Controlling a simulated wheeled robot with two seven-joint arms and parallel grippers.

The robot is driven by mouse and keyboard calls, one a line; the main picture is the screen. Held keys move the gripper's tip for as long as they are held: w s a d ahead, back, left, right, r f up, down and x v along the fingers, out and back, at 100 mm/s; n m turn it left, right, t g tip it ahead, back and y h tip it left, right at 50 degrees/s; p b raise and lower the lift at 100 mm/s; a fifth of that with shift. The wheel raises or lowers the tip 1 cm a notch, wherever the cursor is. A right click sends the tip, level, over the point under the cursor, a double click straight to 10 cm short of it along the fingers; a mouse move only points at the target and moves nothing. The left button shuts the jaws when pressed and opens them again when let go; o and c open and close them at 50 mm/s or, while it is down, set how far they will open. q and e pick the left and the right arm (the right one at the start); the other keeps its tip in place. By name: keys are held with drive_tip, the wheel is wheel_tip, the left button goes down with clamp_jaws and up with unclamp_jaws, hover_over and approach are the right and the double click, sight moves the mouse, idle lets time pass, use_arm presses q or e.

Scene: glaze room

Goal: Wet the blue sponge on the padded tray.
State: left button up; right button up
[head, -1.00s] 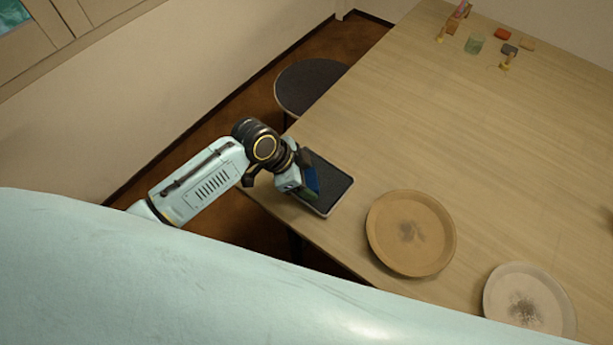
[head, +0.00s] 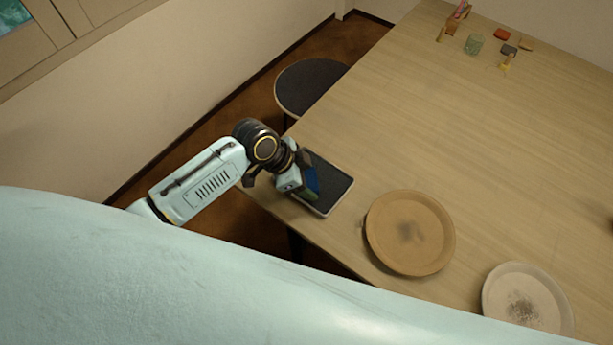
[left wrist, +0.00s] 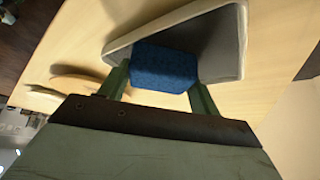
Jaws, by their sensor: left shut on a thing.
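The blue sponge (left wrist: 163,69) is between the two fingers of my left gripper (left wrist: 160,84) in the left wrist view; the gripper is shut on it. In the head view a sliver of the blue sponge (head: 312,181) shows beside my left gripper (head: 305,184). The padded tray (head: 340,190), dark with a pale rim, lies at the table's near left edge. It also shows behind the sponge in the left wrist view (left wrist: 220,45). The sponge is over the tray; I cannot tell whether it touches the pad. My right gripper is not in view.
A tan round dish (head: 385,232) with a dark smudge stands right of the tray. A paler dish (head: 500,290) is farther right. A dark round stool (head: 305,85) is beside the table.

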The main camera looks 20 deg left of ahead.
sight(307, 179)
use_arm(q)
drive_tip(key=shift+s+f, duration=0.1)
drive_tip(key=shift+f, duration=0.05)
idle(0.3)
wheel_tip(307, 179, up, 3)
drive_tip(key=p, duration=0.3)
drive_tip(key=shift+r, duration=2.1)
drive_tip(key=shift+b, duration=0.3)
drive_tip(key=a+n+b, duration=0.1)
drive_tip(key=b, duration=0.1)
drive_tip(key=w+a+n+t+y+b, duration=0.1)
drive_tip(key=n+b, duration=0.1)
drive_tip(key=b, duration=0.1)
drive_tip(key=w+a+n+t+b, duration=0.1)
drive_tip(key=b, duration=0.2)
drive_tip(key=shift+a+f+n, duration=0.15)
drive_tip(key=shift+f+n, duration=0.15)
drive_tip(key=shift+f, duration=0.1)
drive_tip(key=shift+a+r+n+t+y+b, duration=0.25)
drive_tip(key=shift+a+n+y+b, duration=0.55)
drive_tip(key=shift+n+b, duration=0.75)
drive_tip(key=shift+a+r+n+t+y+b, duration=0.25)
drive_tip(key=shift+a+n+y+b, duration=0.55)
drive_tip(key=shift+n+b, duration=0.7)
drive_tip(key=shift+a+r+n+t+y+b, duration=0.25)
drive_tip(key=shift+a+n+y+b, duration=0.6)
drive_tip(key=shift+b, duration=1)
